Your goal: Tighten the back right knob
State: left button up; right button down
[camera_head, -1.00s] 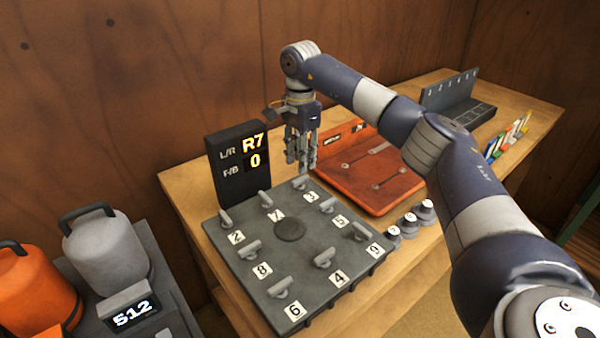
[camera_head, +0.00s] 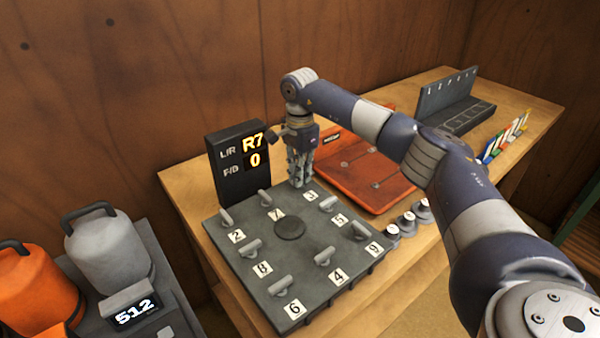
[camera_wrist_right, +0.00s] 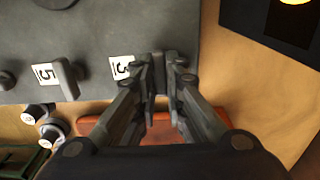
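The grey plate (camera_head: 330,222) carries several numbered bar knobs and a round dark disc in its middle. The back right knob is the one beside label 3 (camera_head: 311,196); my gripper mostly hides it in the head view. In the right wrist view the knob (camera_wrist_right: 160,78) stands between the fingers, right of its label. My right gripper (camera_head: 300,182) points down over that corner, its fingers drawn in close on the knob's sides (camera_wrist_right: 161,72). Whether the fingers press firmly is hard to see. My left gripper is not in view.
A dark display (camera_head: 238,165) behind the plate reads L/R R7 and F/B 0. An orange-red tray (camera_head: 385,195) lies right of the gripper. Small round weights (camera_head: 408,222) stand by the plate's right edge. A scale display (camera_head: 134,312) at lower left reads 512.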

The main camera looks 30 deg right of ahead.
jog(key=shift+m, duration=0.3)
jog(key=m+p, duration=0.1)
jog(key=m, duration=0.3)
jog(key=shift+r, duration=0.1)
jog(key=m+p, duration=0.1)
jog(key=m, duration=0.5)
jog(key=shift+m+p, duration=0.4)
jog(key=m+p, duration=0.1)
jog(key=m, duration=0.5)
jog(key=shift+m, duration=0.4)
jog(key=c, duration=1.7)
grip_release()
jog(key=shift+o, duration=0.2)
notch_tip(320, 180, up, 12)
